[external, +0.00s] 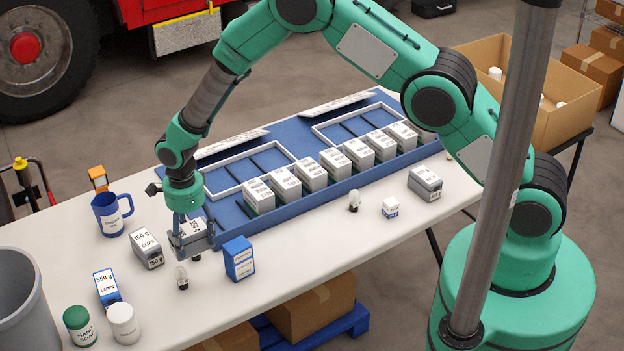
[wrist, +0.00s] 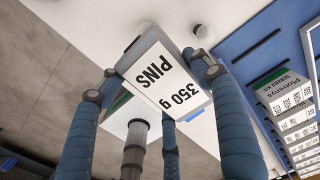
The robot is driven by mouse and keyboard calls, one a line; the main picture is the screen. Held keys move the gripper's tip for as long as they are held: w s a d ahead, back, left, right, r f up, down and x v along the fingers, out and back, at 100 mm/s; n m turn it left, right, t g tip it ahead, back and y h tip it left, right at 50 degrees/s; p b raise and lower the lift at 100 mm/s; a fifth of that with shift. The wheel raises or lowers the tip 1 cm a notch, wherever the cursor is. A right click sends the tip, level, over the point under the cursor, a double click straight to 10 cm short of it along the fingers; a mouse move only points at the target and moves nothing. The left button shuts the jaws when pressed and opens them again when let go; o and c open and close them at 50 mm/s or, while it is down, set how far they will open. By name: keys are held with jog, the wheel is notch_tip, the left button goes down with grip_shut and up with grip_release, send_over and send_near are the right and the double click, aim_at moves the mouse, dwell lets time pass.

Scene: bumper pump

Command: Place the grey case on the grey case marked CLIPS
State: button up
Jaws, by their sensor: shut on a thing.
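My gripper (external: 191,242) is shut on a grey case with a white top label. In the wrist view the label of this held case (wrist: 160,75) reads "350 g PINS", and fingers press on both of its sides. It hangs over the white table at the front left corner of the blue rack. The grey case marked CLIPS (external: 147,249) stands on the table to the left of my gripper, apart from it, with a white "150 g" label on top. Its top is clear. It cannot be made out in the wrist view.
A blue mug (external: 110,214), a blue-and-white box (external: 107,287) and a blue box (external: 238,259) stand around the CLIPS case. A bulb (external: 182,278) stands in front. Another grey case (external: 425,184) is far right. The blue rack (external: 290,133) holds several white-topped boxes.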

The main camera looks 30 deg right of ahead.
jog(key=w+a, duration=0.3)
jog(key=w, duration=0.1)
jog(key=w+a+f, duration=0.1)
jog(key=w+a, duration=0.2)
jog(key=w, duration=0.1)
jog(key=w+a+p, duration=0.1)
jog(key=w+a, duration=0.2)
jog(key=w, duration=0.2)
jog(key=shift+w+f, duration=0.1)
jog(key=shift+f, duration=0.15)
dwell(0.4)
jog(key=shift+f, duration=1.7)
jog(key=shift+f, duration=0.15)
jog(key=o, duration=1.5)
jog(key=shift+f, duration=0.1)
jog(key=shift+c, duration=0.2)
notch_tip(320, 180, up, 12)
jog(key=shift+r, duration=0.2)
